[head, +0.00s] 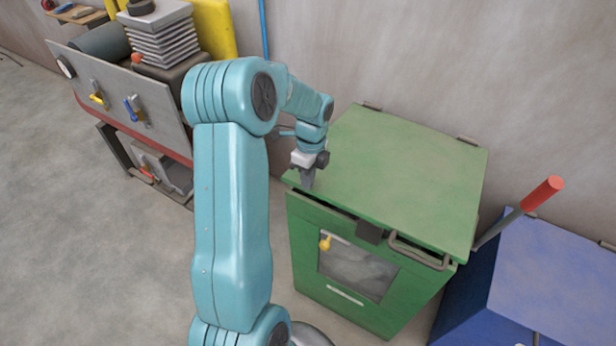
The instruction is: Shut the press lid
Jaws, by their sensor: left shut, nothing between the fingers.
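The green press (302,238) stands against the wall right of centre. Its flat green lid (410,165) lies almost level over it, hinged at the wall side. A thin dark gap shows between the lid's front edge and the body. A grey bar handle (420,252) and a dark latch block (370,232) are at the front. My left gripper (307,182) is shut and empty, pointing down at the lid's left front corner. I cannot tell whether its tips touch the lid. My right gripper is not in view.
A blue box (555,265) with a red-gripped lever (542,194) stands close on the right. A grey machine panel (115,100) with yellow and blue valve handles is at the upper left. The floor (90,240) at left is clear.

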